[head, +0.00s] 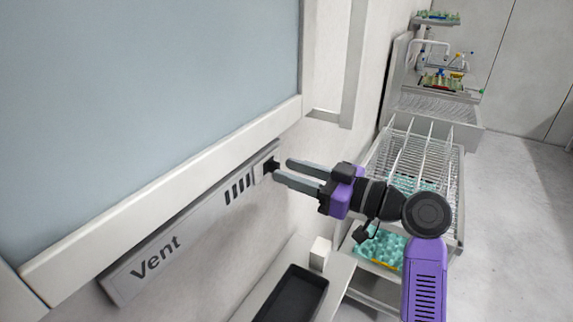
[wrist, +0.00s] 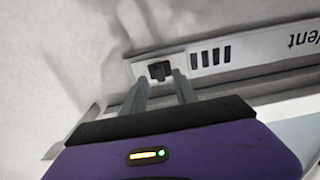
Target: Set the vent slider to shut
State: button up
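The vent panel (head: 190,235) is a long grey strip with "Vent" on it, below a window frame on the left wall. Several dark slots (head: 238,189) show on it. The slider's black knob (head: 271,165) is near the panel's far end, to the right of the slots. In the wrist view the knob (wrist: 160,71) is at the left, and the slots (wrist: 210,57) are right of it. My gripper (head: 281,170) is open and level with the knob. In the wrist view its fingertips (wrist: 159,78) lie on either side of the knob, with gaps; whether they reach around it I cannot tell.
The window frame (head: 170,195) juts out just above the panel. Below are a black tray (head: 292,296) and a small white block (head: 320,253). Wire racks (head: 425,150) with teal egg trays (head: 383,247) stand to the right. The floor at far right is clear.

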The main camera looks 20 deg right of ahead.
jog(key=shift+x, duration=0.9)
grip_shut()
dwell(0.8)
